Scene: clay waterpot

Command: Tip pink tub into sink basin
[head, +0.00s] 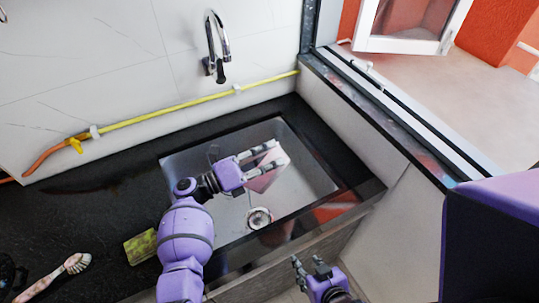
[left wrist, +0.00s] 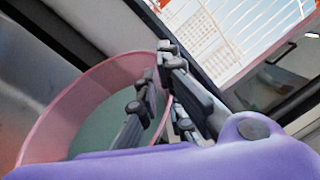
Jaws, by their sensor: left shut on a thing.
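The pink tub (head: 264,181) is held above the sink basin (head: 316,183) and looks tilted in the head view. My left gripper (head: 265,157) is shut on its wall. In the left wrist view the tub (left wrist: 45,125) shows a round pink rim and a grey-green inside. The left gripper's fingers (left wrist: 156,85) lie across the tub's rim there, one finger inside the wall and one outside. I cannot tell whether the tub holds anything. My right gripper (head: 311,267) is low, in front of the counter edge, with its fingers apart and empty.
A faucet (head: 217,50) is on the wall behind the sink, above a yellow pipe (head: 180,105). A green sponge (head: 140,247) and a brush (head: 58,275) lie on the dark counter at left. A drain (head: 259,218) shows in the basin. A window ledge (head: 385,105) borders the right.

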